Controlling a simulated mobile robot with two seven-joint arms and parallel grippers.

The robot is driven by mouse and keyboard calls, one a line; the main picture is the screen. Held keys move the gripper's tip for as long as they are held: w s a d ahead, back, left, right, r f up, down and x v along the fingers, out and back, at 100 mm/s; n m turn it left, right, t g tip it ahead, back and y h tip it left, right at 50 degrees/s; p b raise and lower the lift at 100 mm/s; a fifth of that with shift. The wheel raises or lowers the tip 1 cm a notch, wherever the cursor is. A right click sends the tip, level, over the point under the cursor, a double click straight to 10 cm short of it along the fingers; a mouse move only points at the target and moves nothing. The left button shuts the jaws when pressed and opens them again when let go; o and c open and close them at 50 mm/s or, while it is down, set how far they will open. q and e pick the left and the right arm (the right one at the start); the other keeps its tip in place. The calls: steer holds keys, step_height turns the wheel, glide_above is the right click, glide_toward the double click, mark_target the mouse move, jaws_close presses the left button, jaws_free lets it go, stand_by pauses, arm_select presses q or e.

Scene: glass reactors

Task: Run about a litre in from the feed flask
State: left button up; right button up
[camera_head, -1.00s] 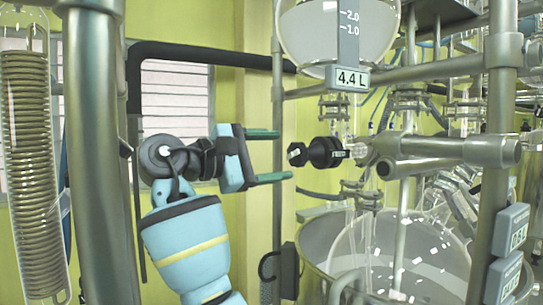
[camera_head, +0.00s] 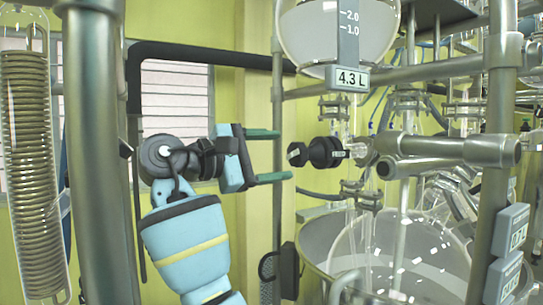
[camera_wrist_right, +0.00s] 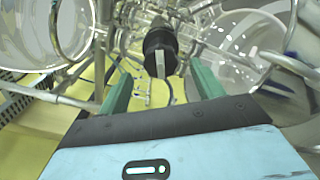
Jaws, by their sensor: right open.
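The feed flask (camera_head: 315,45) hangs at the top of the head view, with a level strip and a display (camera_head: 347,79) reading 4.3 L. Below it a black valve knob (camera_head: 318,152) sticks out to the left from the glass line. The glass reactor vessel (camera_head: 400,255) stands below in a metal jacket; a grey display (camera_head: 512,230) at the right seems to read 0.7 L. My right gripper (camera_head: 268,156) is open and empty, its green fingers pointing at the knob, just short of it. In the right wrist view the knob (camera_wrist_right: 160,50) lies ahead between the fingers. My left gripper is out of view.
A thick steel post (camera_head: 95,150) and a coil condenser (camera_head: 28,150) stand at the left. Another post (camera_head: 497,130) stands at the right, with horizontal rails and clamps around the glassware. The space between the left post and the knob is open apart from my arm.

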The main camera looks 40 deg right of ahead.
steer(key=shift+w+f+m, duration=0.1)
steer(key=shift+f+m, duration=0.05)
steer(key=shift+m, duration=0.25)
steer(key=m, duration=0.1)
steer(key=m+b, duration=0.1)
steer(key=m, duration=0.1)
steer(key=w+m+b, duration=0.1)
steer(key=m, duration=0.1)
steer(key=shift+f, duration=0.35)
steer(key=m+b, duration=0.1)
steer(key=m, duration=0.5)
steer(key=shift+a+m+b, duration=0.1)
steer(key=shift+m+b, duration=0.25)
steer(key=shift+m, duration=0.05)
steer(key=m, duration=0.3)
steer(key=shift+s+r+b, duration=0.25)
steer(key=shift+b, duration=0.15)
steer(key=shift+s+r+m, duration=0.1)
steer(key=shift+r+m, duration=0.1)
steer(key=shift+m, duration=0.9)
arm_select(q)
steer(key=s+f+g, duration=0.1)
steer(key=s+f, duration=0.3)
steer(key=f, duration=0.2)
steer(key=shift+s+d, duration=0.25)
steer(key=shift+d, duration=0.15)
arm_select(e)
steer(key=shift+s+r, duration=0.1)
